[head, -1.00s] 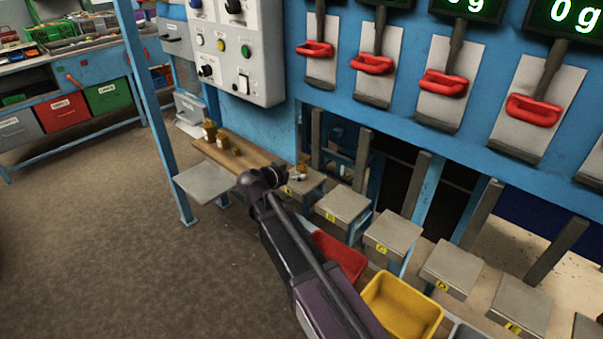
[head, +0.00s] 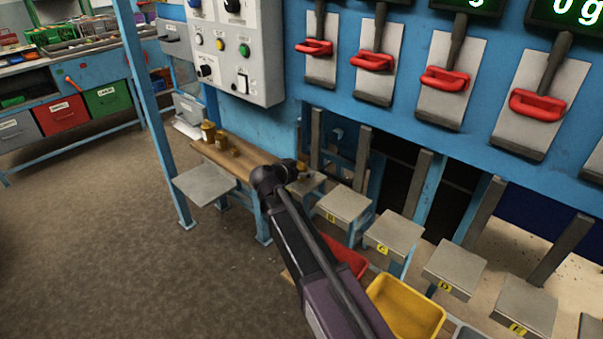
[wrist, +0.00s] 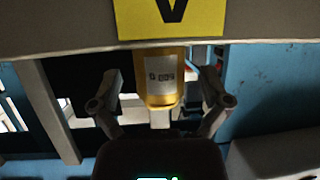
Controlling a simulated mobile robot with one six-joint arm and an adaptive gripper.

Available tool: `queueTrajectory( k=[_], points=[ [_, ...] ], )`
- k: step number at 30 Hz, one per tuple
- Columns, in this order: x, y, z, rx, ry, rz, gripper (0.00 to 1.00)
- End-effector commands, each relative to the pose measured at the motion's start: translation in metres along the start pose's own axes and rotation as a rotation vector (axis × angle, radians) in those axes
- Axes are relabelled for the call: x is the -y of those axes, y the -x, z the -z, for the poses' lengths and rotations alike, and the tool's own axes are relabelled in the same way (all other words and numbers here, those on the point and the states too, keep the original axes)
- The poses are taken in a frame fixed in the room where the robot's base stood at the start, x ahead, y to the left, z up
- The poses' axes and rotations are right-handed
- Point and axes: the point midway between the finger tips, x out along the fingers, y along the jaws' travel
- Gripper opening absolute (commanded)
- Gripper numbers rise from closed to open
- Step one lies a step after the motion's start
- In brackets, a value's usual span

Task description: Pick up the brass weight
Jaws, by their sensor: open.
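A brass weight (wrist: 160,80) shows in the wrist view as a yellow cylinder with a white label, upside down in the picture. It meets the edge of the plate marked A, whose yellow tag (wrist: 170,18) also shows upside down. My gripper (wrist: 160,92) is open, with one finger on each side of the weight. Gaps show between the fingers and the weight, and I see no grip on it. In the head view my gripper (head: 297,172) is over plate A (head: 308,184), and my arm hides much of that spot.
Plates B (head: 343,205), C (head: 393,231) and D (head: 450,262) run to the right, with uprights behind. Red (head: 350,262) and yellow (head: 407,305) bins are below.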

Motion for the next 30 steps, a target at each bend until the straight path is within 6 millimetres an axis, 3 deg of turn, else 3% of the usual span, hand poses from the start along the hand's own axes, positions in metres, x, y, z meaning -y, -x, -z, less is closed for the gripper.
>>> queueTrajectory(
  k=[6, 16, 30],
  points=[
    [0.0002, 0.0003, -0.0001, 0.000, 0.000, 0.000, 0.97],
    [0.0004, 0.0006, -0.0003, 0.000, 0.000, 0.000, 0.00],
    [0.0008, 0.0020, 0.0028, 0.000, 0.001, 0.001, 0.00]
  ],
)
